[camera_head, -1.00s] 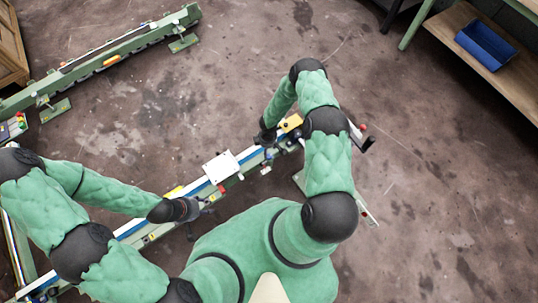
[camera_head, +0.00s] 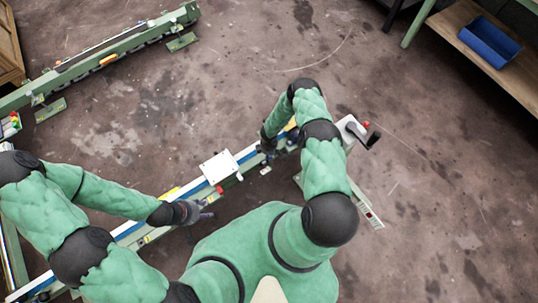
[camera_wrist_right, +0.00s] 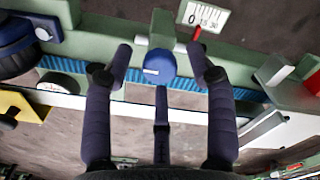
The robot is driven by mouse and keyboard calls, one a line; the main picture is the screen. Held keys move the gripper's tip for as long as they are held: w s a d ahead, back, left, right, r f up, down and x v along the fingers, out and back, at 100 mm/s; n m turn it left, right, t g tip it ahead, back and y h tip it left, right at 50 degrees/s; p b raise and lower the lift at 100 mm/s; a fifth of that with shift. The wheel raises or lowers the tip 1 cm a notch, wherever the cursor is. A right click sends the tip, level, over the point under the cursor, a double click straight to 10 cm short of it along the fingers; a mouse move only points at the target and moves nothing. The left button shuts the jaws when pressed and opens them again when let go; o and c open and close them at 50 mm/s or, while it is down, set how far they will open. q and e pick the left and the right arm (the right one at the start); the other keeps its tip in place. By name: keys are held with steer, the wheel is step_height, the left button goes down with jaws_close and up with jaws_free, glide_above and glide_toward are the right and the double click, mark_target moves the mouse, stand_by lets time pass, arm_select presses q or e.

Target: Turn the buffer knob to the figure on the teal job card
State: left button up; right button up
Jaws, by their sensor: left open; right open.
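A round blue knob (camera_wrist_right: 158,66) on a green mount shows near the top middle of the right wrist view. A white scale plate (camera_wrist_right: 206,17) with 0, 15 and 30 and a red pointer is just above and right of it. My right gripper (camera_wrist_right: 159,50) is open, with its fingers on either side of the knob; contact is unclear. In the head view, my right gripper (camera_head: 268,142) is at the rail, its fingers mostly hidden. My left gripper (camera_head: 203,208) is open beside the rail, farther left. I cannot make out the teal job card.
The long green rail (camera_head: 130,229) runs diagonally, with a white square plate (camera_head: 219,167) between my grippers. A grey-white unit (camera_head: 352,131) stands at its right end. Another rail (camera_head: 100,60) lies upper left. A bench with a blue bin (camera_head: 487,42) stands upper right. Floor between is clear.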

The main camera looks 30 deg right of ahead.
steer(key=shift+c, duration=0.2)
jaws_close()
steer(key=shift+m, duration=0.3)
steer(key=m+p, duration=0.1)
steer(key=m, duration=0.2)
steer(key=m+p, duration=0.1)
steer(key=m, duration=0.3)
steer(key=shift+m+p, duration=0.35)
steer(key=shift+m, duration=0.05)
steer(key=m, duration=0.4)
steer(key=shift+m+p, duration=0.3)
steer(key=shift+p, duration=0.05)
steer(key=shift+m, duration=2)
